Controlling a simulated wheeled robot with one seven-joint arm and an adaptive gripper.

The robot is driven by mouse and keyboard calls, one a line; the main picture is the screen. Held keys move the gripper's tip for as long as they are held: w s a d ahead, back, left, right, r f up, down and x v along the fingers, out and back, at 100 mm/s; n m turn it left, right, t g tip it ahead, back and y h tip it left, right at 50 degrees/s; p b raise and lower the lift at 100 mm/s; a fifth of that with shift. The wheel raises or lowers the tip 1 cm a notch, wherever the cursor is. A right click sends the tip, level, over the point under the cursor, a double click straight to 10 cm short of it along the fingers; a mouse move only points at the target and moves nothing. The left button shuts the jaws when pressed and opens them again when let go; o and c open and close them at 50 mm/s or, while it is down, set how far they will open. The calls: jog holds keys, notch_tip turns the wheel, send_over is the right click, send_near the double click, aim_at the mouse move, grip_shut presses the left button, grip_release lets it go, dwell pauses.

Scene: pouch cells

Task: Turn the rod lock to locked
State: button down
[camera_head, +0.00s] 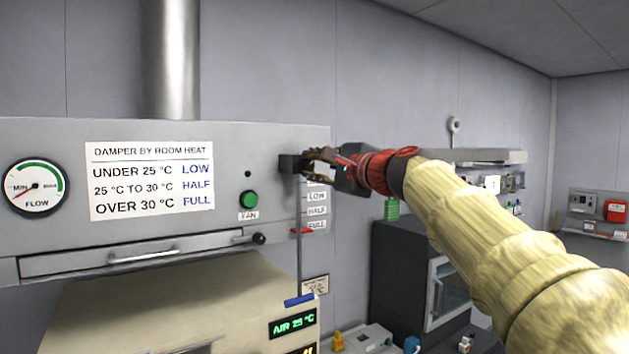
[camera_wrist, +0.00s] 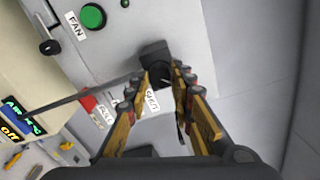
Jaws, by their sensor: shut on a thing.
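The rod lock (camera_head: 289,163) is a dark block on the right end of the grey hood front. It also shows in the wrist view as a dark block (camera_wrist: 153,50) at the fingertips. My gripper (camera_head: 311,161) reaches it from the right and is shut on its dark knob, between the two fingertips (camera_wrist: 163,75). The fingers hide most of the knob, so I cannot tell which way the lock is turned. A thin rod (camera_head: 299,265) hangs below, with a blue handle (camera_head: 299,300) at its lower end and a red pointer (camera_head: 301,231) by the FULL label.
A green FAN button (camera_head: 250,200) sits left of the lock. The damper notice (camera_head: 150,181) and flow gauge (camera_head: 36,187) are farther left. A beige machine (camera_head: 180,300) with an AIR 25 °C display stands below. A dark oven-like cabinet (camera_head: 400,260) stands below my arm.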

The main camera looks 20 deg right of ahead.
jog(key=n+b, duration=0.1)
jog(key=n, duration=0.1)
jog(key=n+b, duration=0.1)
jog(key=b, duration=0.1)
jog(key=n+b, duration=0.1)
jog(key=n, duration=0.1)
jog(key=shift+f+n, duration=0.25)
jog(key=shift+n, duration=0.05)
jog(key=shift+r+n+b, duration=0.1)
jog(key=shift+n+b, duration=1.15)
jog(key=shift+n, duration=0.35)
jog(key=c, duration=1.6)
grip_release()
jog(key=shift+r, duration=0.1)
jog(key=shift+o, duration=0.3)
jog(key=v, duration=1.2)
